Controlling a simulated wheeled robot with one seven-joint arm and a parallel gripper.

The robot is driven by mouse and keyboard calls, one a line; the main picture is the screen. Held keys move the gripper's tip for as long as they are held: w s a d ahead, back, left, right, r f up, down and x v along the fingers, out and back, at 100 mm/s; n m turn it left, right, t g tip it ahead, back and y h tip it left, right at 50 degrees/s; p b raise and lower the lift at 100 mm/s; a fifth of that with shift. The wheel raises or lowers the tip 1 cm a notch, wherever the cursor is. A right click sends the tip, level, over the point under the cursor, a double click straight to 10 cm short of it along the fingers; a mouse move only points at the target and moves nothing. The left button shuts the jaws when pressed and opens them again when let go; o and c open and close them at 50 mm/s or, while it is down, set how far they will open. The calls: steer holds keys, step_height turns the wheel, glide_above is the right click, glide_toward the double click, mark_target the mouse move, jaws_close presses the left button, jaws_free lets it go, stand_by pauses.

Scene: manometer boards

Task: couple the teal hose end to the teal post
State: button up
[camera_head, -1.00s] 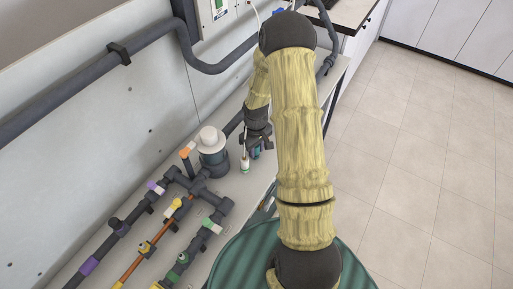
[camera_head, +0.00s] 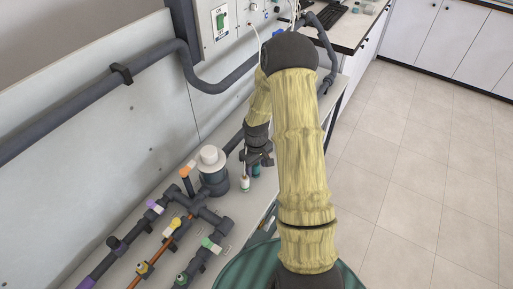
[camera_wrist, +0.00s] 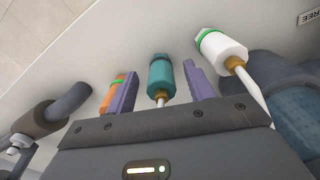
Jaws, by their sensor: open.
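A white hose end (camera_wrist: 222,48) with a green ring is to the right, and an orange one (camera_wrist: 112,93) is beyond the left finger. I cannot make out the teal post.
Dark pipes with coloured valve handles (camera_head: 173,227) and a white-capped canister (camera_head: 211,170) stand left of my gripper. A thick dark pipe (camera_head: 100,90) runs along the wall. A wall panel (camera_head: 222,22) hangs at the back. Tiled floor (camera_head: 420,170) is open to the right.

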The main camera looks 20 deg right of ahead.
step_height(320, 180, up, 16)
steer(key=shift+r, duration=0.2)
stand_by(0.9)
steer(key=s+a+r+m+t+p, duration=0.1)
steer(key=s+a+r+p, duration=0.1)
steer(key=s+a, duration=0.3)
steer(key=s+a+r+m+t+p, duration=0.1)
steer(key=s+a+r+m+p, duration=0.1)
steer(key=s+a+r, duration=0.3)
steer(key=s, duration=0.4)
steer(key=shift+s+r+t, duration=0.3)
steer(key=shift+s, duration=0.1)
steer(key=c, duration=0.3)
steer(key=shift+a, duration=0.1)
steer(key=shift+c, duration=0.3)
